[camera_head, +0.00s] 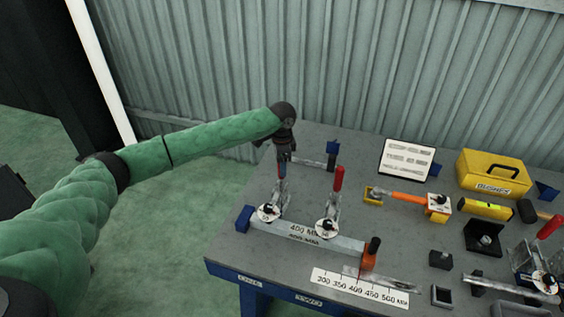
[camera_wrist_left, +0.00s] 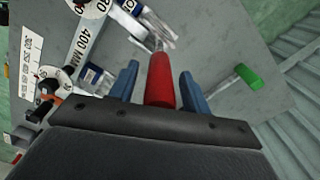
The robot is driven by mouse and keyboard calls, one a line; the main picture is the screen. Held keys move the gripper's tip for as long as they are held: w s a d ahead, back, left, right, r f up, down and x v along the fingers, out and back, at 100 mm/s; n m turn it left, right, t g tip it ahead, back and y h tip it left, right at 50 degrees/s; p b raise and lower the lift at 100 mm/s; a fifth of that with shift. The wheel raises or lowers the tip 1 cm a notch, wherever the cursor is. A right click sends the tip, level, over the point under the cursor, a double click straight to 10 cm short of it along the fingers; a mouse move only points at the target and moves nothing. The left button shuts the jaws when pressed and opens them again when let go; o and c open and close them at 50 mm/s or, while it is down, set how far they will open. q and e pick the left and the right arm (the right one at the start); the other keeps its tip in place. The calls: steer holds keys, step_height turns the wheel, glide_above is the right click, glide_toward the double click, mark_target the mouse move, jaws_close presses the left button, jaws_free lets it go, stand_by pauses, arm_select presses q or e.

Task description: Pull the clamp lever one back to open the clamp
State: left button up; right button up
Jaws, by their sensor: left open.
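The red handle of a clamp lever (camera_wrist_left: 160,80) stands between the two blue fingers of my left gripper (camera_wrist_left: 160,88) in the wrist view, with a gap on each side. In the head view my left gripper (camera_head: 282,168) is above the left clamp (camera_head: 268,212), pointing down over its raised lever; it largely hides that handle. The gripper is open and around the handle, not closed on it. A second clamp (camera_head: 328,226) stands to the right with its red lever (camera_head: 339,179) upright. My right gripper is not in view.
A metal bar (camera_head: 310,237) labelled 400 MM runs in front of the clamps to an orange-and-black tool (camera_head: 371,253). A ruler plate (camera_head: 358,288) lies near the front edge. A sign (camera_head: 407,158), a yellow toolbox (camera_head: 493,176) and several tools fill the right side.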

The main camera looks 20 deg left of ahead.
arm_select(q)
steer(key=shift+s+a+f, duration=0.1)
steer(key=shift+f, duration=0.15)
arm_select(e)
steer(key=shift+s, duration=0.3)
arm_select(q)
jaws_close()
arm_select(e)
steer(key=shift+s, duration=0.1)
